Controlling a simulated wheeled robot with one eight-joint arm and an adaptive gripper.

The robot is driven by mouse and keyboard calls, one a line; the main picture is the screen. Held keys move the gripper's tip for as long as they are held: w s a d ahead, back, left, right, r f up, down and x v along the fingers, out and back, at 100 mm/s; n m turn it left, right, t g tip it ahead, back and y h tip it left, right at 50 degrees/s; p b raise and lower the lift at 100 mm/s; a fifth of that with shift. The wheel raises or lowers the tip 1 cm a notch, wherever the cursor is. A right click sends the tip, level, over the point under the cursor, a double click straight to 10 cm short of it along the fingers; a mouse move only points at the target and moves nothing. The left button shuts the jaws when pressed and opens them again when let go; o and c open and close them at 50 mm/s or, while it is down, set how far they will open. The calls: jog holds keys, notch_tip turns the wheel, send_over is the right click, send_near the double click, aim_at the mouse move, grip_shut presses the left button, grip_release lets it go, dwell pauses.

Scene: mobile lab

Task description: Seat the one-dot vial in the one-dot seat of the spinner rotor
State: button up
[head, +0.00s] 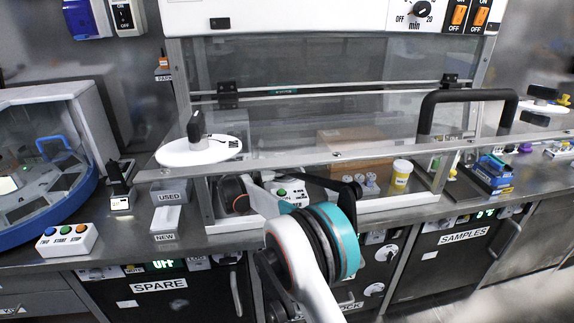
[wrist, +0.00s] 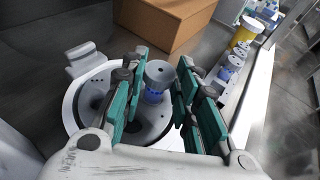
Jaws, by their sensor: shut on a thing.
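In the wrist view, my gripper (wrist: 159,82) has its green-padded fingers on either side of a vial (wrist: 156,92) with a grey top and a blue body. It is shut on this vial, which looks about upright. The vial is over the right part of the spinner rotor (wrist: 91,130), a round grey disc with dark holes inside a white rim. I cannot tell whether the vial's lower end is above a seat or inside one. In the head view my arm hides the gripper and the vial.
A cardboard box (wrist: 165,22) stands just behind the rotor. Several blue-and-white vials (wrist: 232,66) stand in a row at right, near a yellow container (wrist: 243,34). The hood's clear sash (head: 300,120) hangs above the work area. A green-button box (head: 291,190) sits inside.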

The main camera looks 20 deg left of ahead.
jog(key=shift+f, duration=0.4)
jog(key=o, duration=1)
notch_tip(320, 180, up, 10)
